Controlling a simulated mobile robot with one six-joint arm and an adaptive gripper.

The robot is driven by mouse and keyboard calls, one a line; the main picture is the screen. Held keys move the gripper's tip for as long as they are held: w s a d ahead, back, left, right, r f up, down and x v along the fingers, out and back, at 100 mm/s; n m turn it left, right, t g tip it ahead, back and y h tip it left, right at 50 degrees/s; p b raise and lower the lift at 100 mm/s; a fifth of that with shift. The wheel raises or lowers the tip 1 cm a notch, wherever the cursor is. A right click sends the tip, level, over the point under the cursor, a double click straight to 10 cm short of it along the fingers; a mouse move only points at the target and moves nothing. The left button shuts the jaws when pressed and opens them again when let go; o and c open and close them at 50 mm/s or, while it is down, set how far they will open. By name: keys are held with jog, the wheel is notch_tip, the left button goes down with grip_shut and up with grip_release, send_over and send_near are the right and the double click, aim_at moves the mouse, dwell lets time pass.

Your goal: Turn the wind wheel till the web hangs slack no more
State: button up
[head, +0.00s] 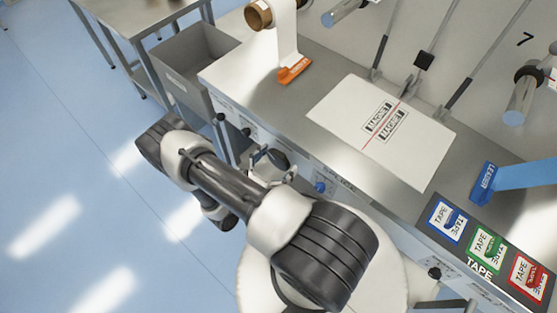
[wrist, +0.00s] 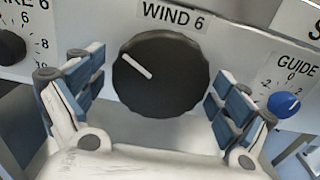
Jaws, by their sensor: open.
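The wind wheel (wrist: 178,98) is a large black ridged knob under a "WIND 6" label, with a white line pointing to its upper left. In the head view the wheel (head: 281,157) shows partly behind my gripper (head: 266,163). My gripper (wrist: 157,88) is open, with blue-padded fingers on either side of the wheel. I cannot tell whether the fingers touch it. A white web (head: 286,38) comes down from a brown-cored roll (head: 259,15) to an orange clip on the bench. A blue web (head: 528,175) reaches a blue "LEADER" clip at right. Slack is hard to judge.
A blue guide knob (wrist: 284,104) stands close right of the wheel, and another black knob (wrist: 10,47) is at left. A grey bin (head: 190,60) stands at left.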

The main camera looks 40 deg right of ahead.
jog(key=c, duration=1.1)
